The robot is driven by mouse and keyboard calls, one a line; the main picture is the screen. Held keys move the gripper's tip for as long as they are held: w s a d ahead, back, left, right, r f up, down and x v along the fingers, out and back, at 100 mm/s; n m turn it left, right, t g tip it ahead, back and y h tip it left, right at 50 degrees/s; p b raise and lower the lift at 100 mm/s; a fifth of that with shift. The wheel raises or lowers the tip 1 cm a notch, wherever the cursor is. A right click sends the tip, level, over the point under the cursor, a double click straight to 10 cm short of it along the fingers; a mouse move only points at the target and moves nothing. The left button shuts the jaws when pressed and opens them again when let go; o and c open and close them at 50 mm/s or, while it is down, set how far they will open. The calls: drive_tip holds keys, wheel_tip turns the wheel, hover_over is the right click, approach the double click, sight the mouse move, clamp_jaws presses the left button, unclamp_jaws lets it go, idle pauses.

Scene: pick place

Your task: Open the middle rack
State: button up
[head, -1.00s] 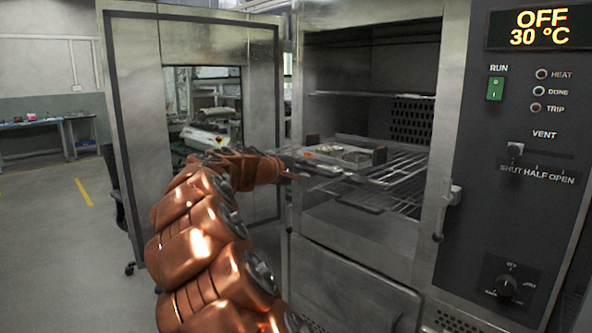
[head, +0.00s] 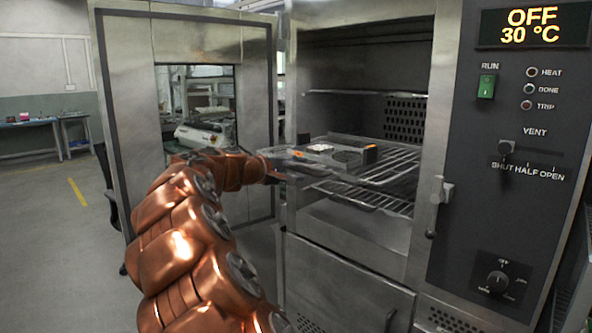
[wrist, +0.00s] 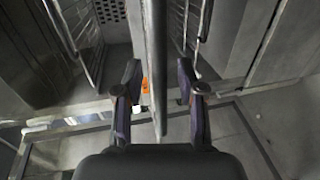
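The oven's middle rack (head: 385,170) is a wire shelf inside the open chamber. A grey tray-like piece (head: 345,157) with an orange patch lies at its front left and reaches to the chamber opening. My gripper (head: 278,177) is at the left front end of this piece; its fingers are small and partly hidden in the head view. In the wrist view, my gripper (wrist: 160,92) has its two fingers apart, on either side of a long grey bar (wrist: 156,60). A gap shows beside the bar; I cannot tell if either finger touches it.
The oven door (head: 130,120) stands open at the left, close to my arm. An upper rack (head: 360,94) sits higher in the chamber. The control panel (head: 510,150) is at the right. A lower steel panel (head: 340,285) is below the opening.

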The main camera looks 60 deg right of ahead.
drive_tip(key=v, duration=1.2)
drive_tip(key=shift+a+f, duration=0.1)
idle(0.4)
